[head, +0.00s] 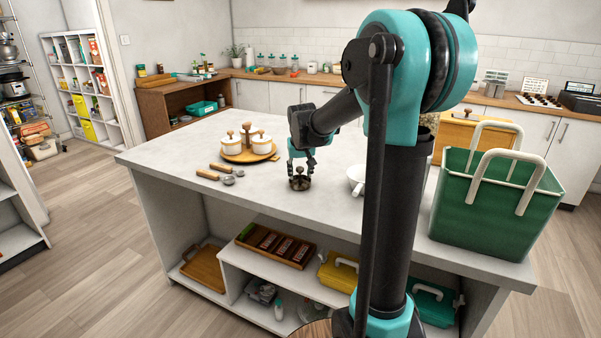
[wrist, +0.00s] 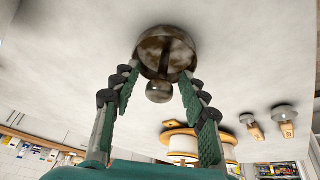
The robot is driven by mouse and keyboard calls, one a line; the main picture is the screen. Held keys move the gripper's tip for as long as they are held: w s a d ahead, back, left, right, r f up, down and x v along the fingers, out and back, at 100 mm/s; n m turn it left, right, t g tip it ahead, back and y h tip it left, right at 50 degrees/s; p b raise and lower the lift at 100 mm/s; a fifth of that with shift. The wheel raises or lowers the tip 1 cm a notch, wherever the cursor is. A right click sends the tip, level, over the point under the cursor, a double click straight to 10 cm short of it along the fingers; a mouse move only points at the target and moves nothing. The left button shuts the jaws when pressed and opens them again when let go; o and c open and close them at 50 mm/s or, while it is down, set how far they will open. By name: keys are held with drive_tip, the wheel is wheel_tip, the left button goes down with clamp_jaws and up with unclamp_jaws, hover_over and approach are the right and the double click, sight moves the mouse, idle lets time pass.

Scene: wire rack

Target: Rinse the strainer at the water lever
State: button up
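My gripper (wrist: 158,80) is open over the island counter. Its two fingers stand on either side of a ball-shaped knob (wrist: 159,92) and show a gap to it. The knob belongs to a round, dark, bronze-brown metal piece (wrist: 166,50) with a bar across it, which also shows on the counter below my gripper in the head view (head: 299,183). I cannot tell whether this piece is the strainer. Two small metal cups with wooden handles lie to its left (head: 217,173). I cannot make out a water lever in either view.
A round wooden tray (head: 249,156) with white lidded pots stands farther back on the counter (head: 165,157). A large green bin (head: 494,210) with white handles stands at the right end.

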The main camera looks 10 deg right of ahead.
drive_tip(key=shift+r, duration=0.1)
drive_tip(key=v, duration=1.2)
drive_tip(key=shift+c, duration=0.5)
